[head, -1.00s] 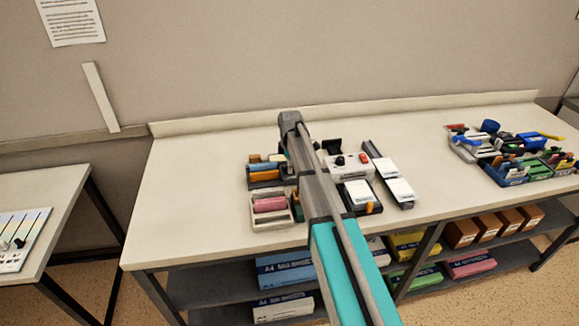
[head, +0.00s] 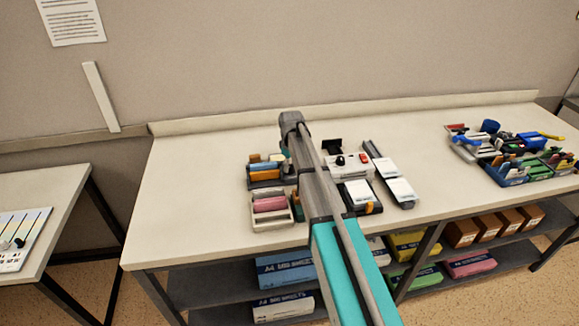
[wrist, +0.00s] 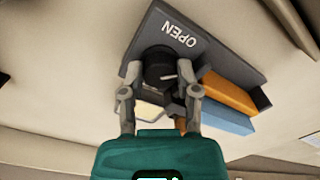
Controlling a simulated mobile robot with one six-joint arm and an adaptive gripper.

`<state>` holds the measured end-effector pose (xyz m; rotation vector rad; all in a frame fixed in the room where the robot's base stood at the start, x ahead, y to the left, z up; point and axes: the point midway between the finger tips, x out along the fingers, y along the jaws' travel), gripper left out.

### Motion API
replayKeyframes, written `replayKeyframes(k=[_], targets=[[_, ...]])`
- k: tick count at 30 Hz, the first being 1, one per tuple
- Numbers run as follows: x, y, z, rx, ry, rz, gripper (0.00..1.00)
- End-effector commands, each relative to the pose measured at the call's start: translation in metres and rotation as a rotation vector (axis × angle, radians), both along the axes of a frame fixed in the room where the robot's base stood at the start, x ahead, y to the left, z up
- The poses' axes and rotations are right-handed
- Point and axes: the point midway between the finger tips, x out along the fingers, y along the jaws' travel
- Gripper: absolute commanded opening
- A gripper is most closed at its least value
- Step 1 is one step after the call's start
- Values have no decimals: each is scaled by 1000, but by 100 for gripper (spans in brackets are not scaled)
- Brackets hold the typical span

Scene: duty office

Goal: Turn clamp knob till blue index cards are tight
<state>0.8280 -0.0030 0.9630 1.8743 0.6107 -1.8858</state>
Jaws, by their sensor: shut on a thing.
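In the wrist view a dark grey clamp plate (wrist: 215,62) carries the word OPEN in white. A round black knob (wrist: 158,64) with a pale mark stands on it. My gripper (wrist: 162,84) is shut on the knob, with one finger on each side. Beside the knob lie an orange block (wrist: 229,95) and a light blue block (wrist: 226,121), perhaps the blue index cards. Whether the blue one is pressed tight cannot be seen. In the head view my arm hides the gripper and the knob.
The long worktable (head: 200,190) holds a pale tray with a pink roll (head: 270,204), dark trays with orange and blue pieces (head: 264,175), and white card stacks (head: 400,190). Coloured bins (head: 515,175) crowd the right end. The table's left part is clear.

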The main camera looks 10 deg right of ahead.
Motion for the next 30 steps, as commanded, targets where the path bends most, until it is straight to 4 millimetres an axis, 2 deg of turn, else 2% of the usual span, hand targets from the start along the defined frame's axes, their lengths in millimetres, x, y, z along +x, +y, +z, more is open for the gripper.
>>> replayKeyframes(k=[9,24,25,30], targets=[[-1,0,0,0,1,-148,0],[-1,0,0,-1,1,-173,0],[-1,0,0,-1,1,-173,46],[-1,0,0,0,0,-173,76]])
